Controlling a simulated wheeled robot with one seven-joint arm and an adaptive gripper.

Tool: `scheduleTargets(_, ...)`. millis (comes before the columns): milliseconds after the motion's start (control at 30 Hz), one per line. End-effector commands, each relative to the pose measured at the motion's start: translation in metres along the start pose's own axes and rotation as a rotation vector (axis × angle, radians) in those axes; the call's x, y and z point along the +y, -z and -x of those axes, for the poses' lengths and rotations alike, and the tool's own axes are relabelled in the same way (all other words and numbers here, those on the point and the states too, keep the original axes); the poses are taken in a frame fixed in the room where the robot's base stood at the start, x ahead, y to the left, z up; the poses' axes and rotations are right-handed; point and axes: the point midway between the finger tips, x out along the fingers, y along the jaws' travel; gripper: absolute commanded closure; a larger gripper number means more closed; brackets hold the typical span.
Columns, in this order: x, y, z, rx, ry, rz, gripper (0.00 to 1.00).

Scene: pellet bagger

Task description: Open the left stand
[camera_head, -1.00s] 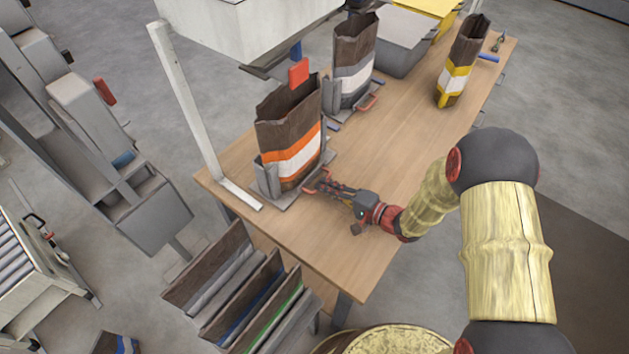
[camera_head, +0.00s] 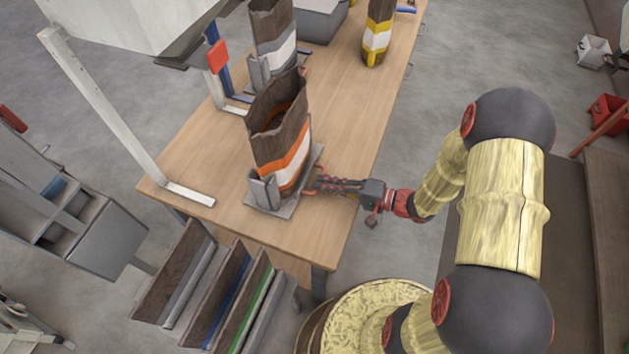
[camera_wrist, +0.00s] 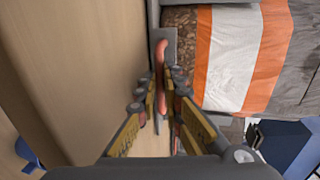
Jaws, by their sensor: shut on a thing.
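The nearer stand (camera_head: 257,192), grey metal, sits at the near end of the wooden table. It holds an upright brown bag (camera_head: 268,128) with an orange and white band and an open top. A red handle (camera_wrist: 161,62) on a grey plate runs beside the bag in the wrist view. My gripper (camera_head: 319,183) is at the right side of this stand. In the wrist view my gripper (camera_wrist: 165,88) is shut on the red handle, with a finger on either side. The farther stand (camera_head: 256,72) holds a bag with a grey and white band (camera_head: 278,52).
The wooden table (camera_head: 345,125) has bare room between the bags. A yellow-banded bag (camera_head: 377,38) stands farther back. A white post (camera_head: 95,105) with a foot on the table is left of the nearer stand. A rack of folded bags (camera_head: 215,295) is below the table's near edge.

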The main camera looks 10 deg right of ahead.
Motion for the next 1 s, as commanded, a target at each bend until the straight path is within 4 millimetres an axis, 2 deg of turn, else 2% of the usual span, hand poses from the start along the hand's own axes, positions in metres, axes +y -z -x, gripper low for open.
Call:
scheduleTargets(200,0.0034,0.0000,0.0096,0.001,-0.002,-0.002,1.00)
scheduleTargets(600,0.0035,-0.0001,0.0108,0.000,-0.003,-0.001,1.00)
scheduleTargets(633,0.0036,-0.0001,0.0107,0.000,-0.003,-0.001,0.90)
scheduleTargets(733,0.0034,0.0000,0.0107,0.000,-0.003,-0.001,0.85)
scheduleTargets(1000,0.0027,0.0001,0.0108,0.000,-0.001,0.000,0.83)
